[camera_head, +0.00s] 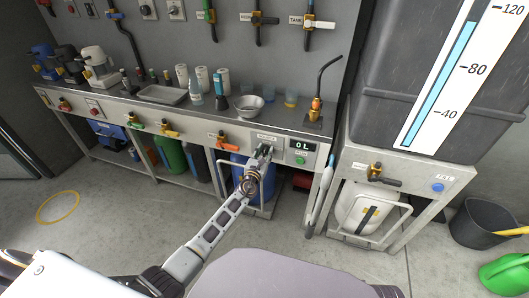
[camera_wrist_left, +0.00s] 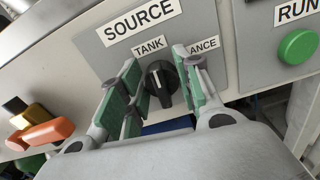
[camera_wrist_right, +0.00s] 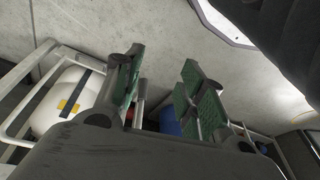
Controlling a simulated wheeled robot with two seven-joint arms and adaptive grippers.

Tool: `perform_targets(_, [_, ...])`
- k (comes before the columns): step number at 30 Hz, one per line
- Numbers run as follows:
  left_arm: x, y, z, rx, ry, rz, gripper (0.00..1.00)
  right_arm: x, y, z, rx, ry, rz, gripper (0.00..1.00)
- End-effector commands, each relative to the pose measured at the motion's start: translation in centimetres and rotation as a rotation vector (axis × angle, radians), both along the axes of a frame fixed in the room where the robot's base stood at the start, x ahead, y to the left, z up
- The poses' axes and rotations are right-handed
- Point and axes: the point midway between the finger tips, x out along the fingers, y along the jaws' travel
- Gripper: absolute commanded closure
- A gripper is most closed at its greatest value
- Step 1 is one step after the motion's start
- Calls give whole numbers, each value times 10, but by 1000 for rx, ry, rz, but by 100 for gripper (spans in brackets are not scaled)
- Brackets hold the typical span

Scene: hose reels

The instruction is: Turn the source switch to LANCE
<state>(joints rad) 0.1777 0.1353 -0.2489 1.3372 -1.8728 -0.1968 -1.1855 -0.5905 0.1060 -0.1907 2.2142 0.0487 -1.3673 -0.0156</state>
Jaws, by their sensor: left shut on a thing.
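The source switch (camera_wrist_left: 161,84) is a black round knob with a white pointer line, on a grey panel under the SOURCE label (camera_wrist_left: 140,20). The pointer line leans up toward the TANK label (camera_wrist_left: 150,45). The LANCE label (camera_wrist_left: 204,45) is to the right, its first letter hidden by a finger. My left gripper (camera_wrist_left: 158,72) is shut on the knob, with a green-padded finger on either side. In the head view my left gripper (camera_head: 262,153) is at the bench front, left of the display. My right gripper (camera_wrist_right: 163,85) is open and empty, away from the panel.
A display reading 0 L (camera_head: 302,146) and a green RUN button (camera_wrist_left: 299,47) are right of the switch. An orange-handled valve (camera_wrist_left: 40,134) is to the left. A lance (camera_head: 320,195) hangs at the bench's right end. A large grey tank (camera_head: 385,115) stands farther right.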

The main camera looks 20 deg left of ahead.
Motion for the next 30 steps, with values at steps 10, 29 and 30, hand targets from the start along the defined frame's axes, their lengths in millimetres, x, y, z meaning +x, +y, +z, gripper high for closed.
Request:
perform_targets(10, [0, -1, 2, 262, -8, -1, 90, -3, -7, -26, -26, 53, -5, 60])
perform_targets(29, [0, -3, 0, 692, -22, -1, 90, -12, -19, -89, -58, 80, -15, 60])
perform_targets(30, [0, -4, 0, 718, -23, -1, 90, -12, -21, -94, -59, 77, -17, 60])
